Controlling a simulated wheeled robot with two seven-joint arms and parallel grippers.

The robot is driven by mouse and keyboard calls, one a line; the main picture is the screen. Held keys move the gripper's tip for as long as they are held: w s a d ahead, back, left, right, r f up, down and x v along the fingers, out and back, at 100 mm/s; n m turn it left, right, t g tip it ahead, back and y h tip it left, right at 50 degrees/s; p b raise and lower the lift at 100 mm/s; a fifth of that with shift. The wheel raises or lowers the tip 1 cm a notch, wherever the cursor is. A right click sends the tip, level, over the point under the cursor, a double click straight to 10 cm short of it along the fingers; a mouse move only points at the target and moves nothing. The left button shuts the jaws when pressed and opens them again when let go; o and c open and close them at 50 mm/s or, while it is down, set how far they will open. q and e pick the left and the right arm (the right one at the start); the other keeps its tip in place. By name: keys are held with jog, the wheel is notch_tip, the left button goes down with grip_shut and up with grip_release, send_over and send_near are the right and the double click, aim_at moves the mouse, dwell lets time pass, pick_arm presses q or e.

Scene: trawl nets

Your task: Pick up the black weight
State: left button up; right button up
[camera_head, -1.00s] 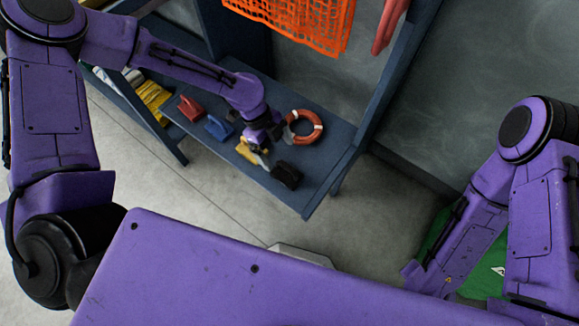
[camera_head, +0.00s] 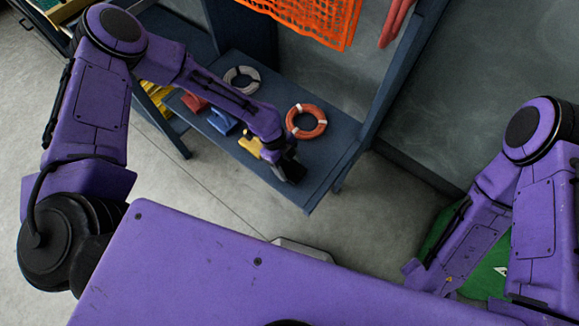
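The black weight (camera_head: 293,171) is on the blue-grey shelf (camera_head: 318,185), near its front right corner. My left gripper (camera_head: 284,159) is right over it and hides much of it. Both are dark and blend together, so I cannot tell whether the fingers are open or closed on it. My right arm shows at the right, but its gripper is not in view.
A yellow weight (camera_head: 249,146), a blue weight (camera_head: 221,122) and a red weight (camera_head: 195,103) stand in a row to the left. An orange ring (camera_head: 319,128) and a white ring (camera_head: 228,77) lie behind. An orange net (camera_head: 310,18) hangs above.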

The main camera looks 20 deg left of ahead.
pick_arm(q)
grip_shut()
jog(key=shift+r, duration=0.15)
